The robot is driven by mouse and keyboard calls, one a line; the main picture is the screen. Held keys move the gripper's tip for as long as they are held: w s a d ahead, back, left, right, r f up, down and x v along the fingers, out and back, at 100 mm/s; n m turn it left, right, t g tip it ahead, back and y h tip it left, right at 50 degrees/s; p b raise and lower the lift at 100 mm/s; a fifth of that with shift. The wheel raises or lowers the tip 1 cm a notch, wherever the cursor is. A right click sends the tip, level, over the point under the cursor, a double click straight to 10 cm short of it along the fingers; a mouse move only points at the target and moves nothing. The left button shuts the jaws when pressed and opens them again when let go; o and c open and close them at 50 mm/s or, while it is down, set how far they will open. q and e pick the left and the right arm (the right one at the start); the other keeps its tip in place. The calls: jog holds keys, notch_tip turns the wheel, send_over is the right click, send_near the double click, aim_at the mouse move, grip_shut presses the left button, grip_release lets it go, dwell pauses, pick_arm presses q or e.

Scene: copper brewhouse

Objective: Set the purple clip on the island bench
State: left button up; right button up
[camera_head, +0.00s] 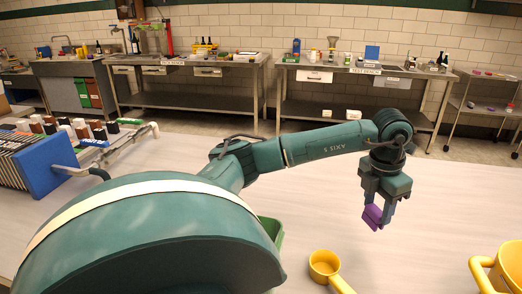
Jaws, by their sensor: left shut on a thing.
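My left gripper (376,212) hangs pointing down at the right of the view, above a pale bench top (440,193). It is shut on the purple clip (372,217), which shows at its fingertips. I cannot tell whether the clip touches the bench top or is a little above it. No sign in view tells whether this bench is the island bench. My right gripper is not in view.
A yellow scoop (325,265) and a yellow jug (508,265) stand at the front right. A green container (270,232) is partly hidden behind my arm. A blue rack (48,165) stands at left. Steel benches (190,95) line the wall. The bench around the clip is clear.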

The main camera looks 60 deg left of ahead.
pick_arm(q)
jog(key=a+r+n+y, duration=0.1)
jog(key=a+r+n, duration=0.1)
jog(key=a+n, duration=0.5)
jog(key=n+p, duration=0.2)
jog(key=n, duration=0.3)
send_over(348, 228)
jog(key=shift+y, duration=0.3)
jog(key=f, duration=0.9)
jog(key=shift+s+d+f, duration=0.25)
jog(key=shift+d+f, duration=0.05)
jog(key=shift+f, duration=0.1)
jog(key=shift+b, duration=0.3)
jog(key=shift+f, duration=0.2)
jog(key=o, duration=1)
jog(key=shift+c, duration=0.2)
notch_tip(348, 228, up, 12)
jog(key=s+d, duration=0.1)
jog(key=shift+d+r, duration=0.15)
jog(key=shift+d, duration=0.1)
